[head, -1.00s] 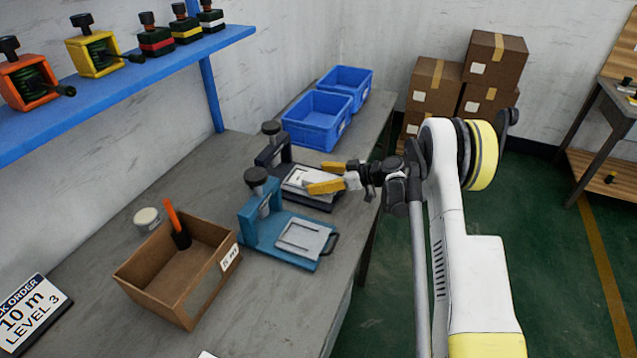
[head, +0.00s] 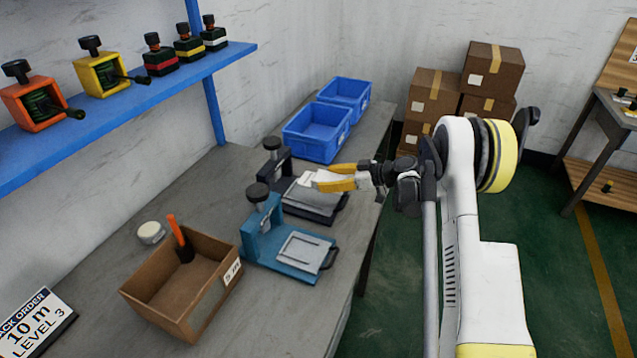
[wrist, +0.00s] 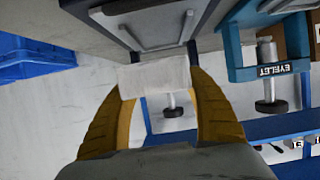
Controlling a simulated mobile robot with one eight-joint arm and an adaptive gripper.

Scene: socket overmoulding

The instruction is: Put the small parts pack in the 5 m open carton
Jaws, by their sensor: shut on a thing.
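My gripper (head: 325,179) is shut on a small white pack, held between its two yellow fingers. The small parts pack (wrist: 155,77) spans the gap between the fingertips in the wrist view; in the head view only part of it shows at the tips. The gripper is over the dark press, and the gap beneath the pack is hard to judge. The 5 m open carton (head: 163,312) is a brown box on the near part of the bench, with its label on the right side. An orange-handled tool (head: 177,235) stands in it.
A blue press (head: 262,243) stands between the carton and the dark press (head: 318,208). Blue bins (head: 318,133) sit at the bench's far end. A round tub (head: 150,233) and an order sign (head: 35,320) are near the carton. A blue shelf (head: 130,105) overhangs at left.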

